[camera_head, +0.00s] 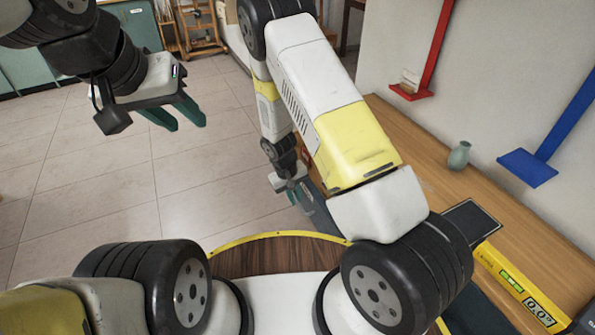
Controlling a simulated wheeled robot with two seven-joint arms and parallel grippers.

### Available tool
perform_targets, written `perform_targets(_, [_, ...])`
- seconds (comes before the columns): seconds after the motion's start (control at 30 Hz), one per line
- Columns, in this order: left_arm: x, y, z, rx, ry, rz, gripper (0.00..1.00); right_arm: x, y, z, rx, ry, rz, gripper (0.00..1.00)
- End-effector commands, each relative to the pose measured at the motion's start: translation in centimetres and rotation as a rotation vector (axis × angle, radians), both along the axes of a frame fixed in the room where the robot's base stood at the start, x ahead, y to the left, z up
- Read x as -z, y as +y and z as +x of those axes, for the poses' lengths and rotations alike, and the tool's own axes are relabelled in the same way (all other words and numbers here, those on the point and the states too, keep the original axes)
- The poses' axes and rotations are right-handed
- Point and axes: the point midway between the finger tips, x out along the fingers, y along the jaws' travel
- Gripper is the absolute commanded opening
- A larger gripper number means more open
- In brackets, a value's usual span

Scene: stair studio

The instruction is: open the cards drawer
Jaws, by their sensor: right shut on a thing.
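My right gripper (299,194) is low beside the front side of the wooden bench, in the middle of the head view. It is shut at a dark grey-blue front (322,216) below the bench top. This looks like the cards drawer, but my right arm hides most of it. The handle between the fingers is too small and covered to make out. No label can be read. My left gripper (182,115) hangs over the tiled floor at the upper left, its teal fingers apart and empty.
The wooden bench top (425,165) runs along the wall at right. On it are a green vase (459,155), a dark mat (471,220) and a yellow level (515,285). The tiled floor (110,190) at left is clear.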

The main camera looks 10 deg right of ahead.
Motion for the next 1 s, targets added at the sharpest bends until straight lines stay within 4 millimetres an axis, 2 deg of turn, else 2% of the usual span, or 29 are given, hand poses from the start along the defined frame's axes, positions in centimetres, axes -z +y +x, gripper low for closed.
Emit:
perform_targets(0.47, [0.0, 0.0, 0.0, 0.0, 0.0, 0.0, 0.36, -0.04, 0.32, -0.15, 0.001, 0.001, 0.0, 0.0])
perform_targets(0.5, [0.0, 0.0, 0.0, 0.0, 0.0, 0.0, 0.36, -0.04, 0.32, -0.15, 0.001, 0.001, 0.0, 0.13])
perform_targets(0.6, [0.0, 0.0, 0.0, 0.0, 0.0, 0.0, 0.36, -0.03, 0.31, -0.14, 0.001, 0.001, 0.0, 0.32])
perform_targets(0.9, [0.0, 0.0, 0.0, 0.0, 0.0, 0.0, 0.36, -0.05, 0.34, -0.12, 0.001, 0.0, 0.0, 0.32])
perform_targets(1.0, [0.0, 0.0, 0.0, 0.0, 0.0, 0.0, 0.36, -0.62, 0.47, -0.1, 0.001, -0.001, 0.0, 0.32])
